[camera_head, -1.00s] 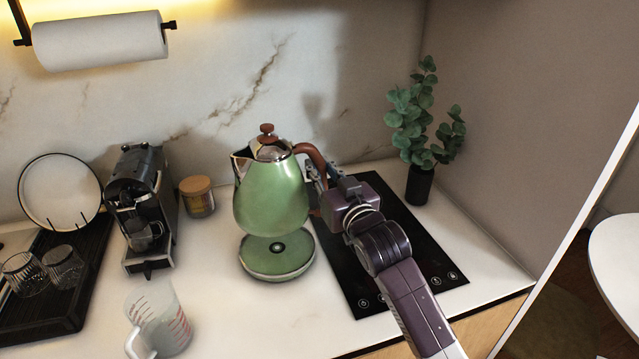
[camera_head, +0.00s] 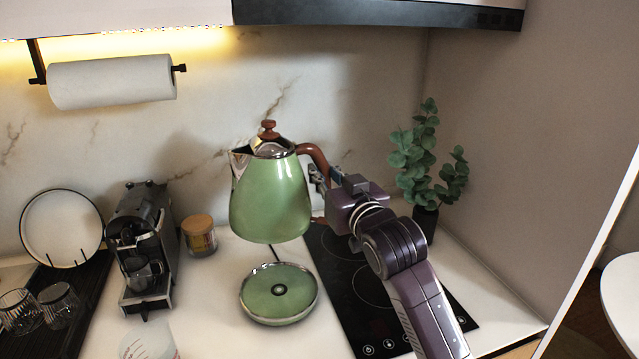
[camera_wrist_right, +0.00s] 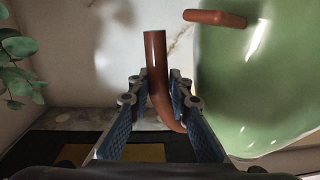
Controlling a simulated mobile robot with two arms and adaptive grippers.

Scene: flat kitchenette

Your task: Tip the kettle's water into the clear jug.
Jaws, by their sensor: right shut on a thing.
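The green kettle (camera_head: 270,195) with a brown handle and lid knob hangs upright in the air above its round green base (camera_head: 279,293). My right gripper (camera_head: 318,180) is shut on the kettle's brown handle, at the kettle's right side. In the right wrist view, the fingers (camera_wrist_right: 160,108) are on both sides of the brown handle (camera_wrist_right: 156,70), with the green body (camera_wrist_right: 255,80) to the right. The clear jug (camera_head: 150,342) with red markings stands at the bottom left of the head view, mostly cut off by the frame edge. My left gripper is not in view.
A coffee machine (camera_head: 142,245) and a lidded jar (camera_head: 199,236) stand left of the kettle. Glasses (camera_head: 40,308) sit on a dark rack at far left. A black cooktop (camera_head: 340,270) and a plant (camera_head: 428,165) are right.

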